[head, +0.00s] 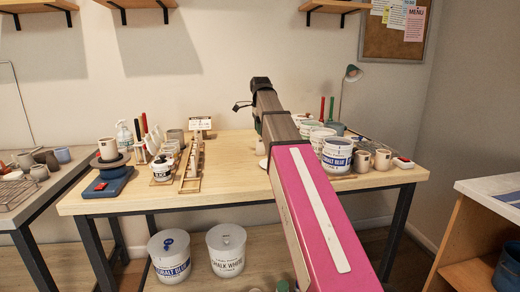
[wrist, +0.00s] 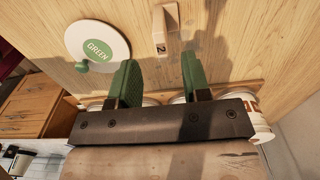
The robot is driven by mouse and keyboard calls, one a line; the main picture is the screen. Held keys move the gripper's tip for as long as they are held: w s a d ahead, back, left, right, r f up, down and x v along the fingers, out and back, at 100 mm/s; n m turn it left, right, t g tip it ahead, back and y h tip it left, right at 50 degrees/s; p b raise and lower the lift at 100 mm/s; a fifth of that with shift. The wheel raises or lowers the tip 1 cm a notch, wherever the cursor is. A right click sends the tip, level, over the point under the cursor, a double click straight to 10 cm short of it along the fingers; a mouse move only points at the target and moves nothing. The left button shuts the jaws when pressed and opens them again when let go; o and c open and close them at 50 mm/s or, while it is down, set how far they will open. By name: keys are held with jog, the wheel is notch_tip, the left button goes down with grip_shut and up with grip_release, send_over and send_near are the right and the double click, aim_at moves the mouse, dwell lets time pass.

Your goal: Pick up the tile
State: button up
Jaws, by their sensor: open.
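A small beige tile (wrist: 172,19) lies on the wooden tabletop in the wrist view, with a small dark mark at its near end. My gripper (wrist: 158,62) is open, its two green fingers apart with nothing between them. The tile is just beyond the fingertips, roughly in line with the gap.
A white round lid marked GREEN (wrist: 97,46) lies left of the tile. White tubs, including a cobalt blue one (head: 337,154), stand on the table (head: 225,180) right of my arm. A wooden rack (head: 190,168) stands left. The table's middle is largely clear.

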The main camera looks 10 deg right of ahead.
send_over(260, 156)
jog(key=shift+w+d+f, duration=0.1)
jog(key=shift+w+f, duration=0.05)
jog(key=shift+f, duration=1.6)
jog(key=shift+w+d+f, duration=0.1)
jog(key=shift+w+f, duration=0.05)
jog(key=shift+f, duration=1.6)
jog(key=shift+c, duration=0.3)
grip_shut()
